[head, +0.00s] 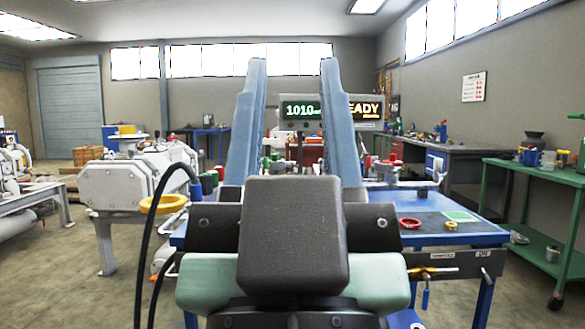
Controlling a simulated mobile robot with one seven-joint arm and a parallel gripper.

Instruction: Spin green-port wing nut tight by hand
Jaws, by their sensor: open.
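My gripper (293,75) shows from behind at the centre of the head view. Its two long blue fingers stand apart, and nothing is visible held between them. The blue workbench (400,282) lies in front of me, largely behind my gripper and arm. Small green parts (266,163) show at the bench's back, beside the left finger. I cannot tell whether one is the green port. The wing nut cannot be made out; it is too small or hidden. A display (300,111) behind the fingers reads "1010" and "READY", partly covered by the right finger.
On the bench's right side lie a red ring (410,223), a yellow ring (451,226) and a green patch (460,216). Red-topped fittings (395,158) stand behind. A black hose (153,235) arches at left. A green cart (540,172) stands right, with open floor before it.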

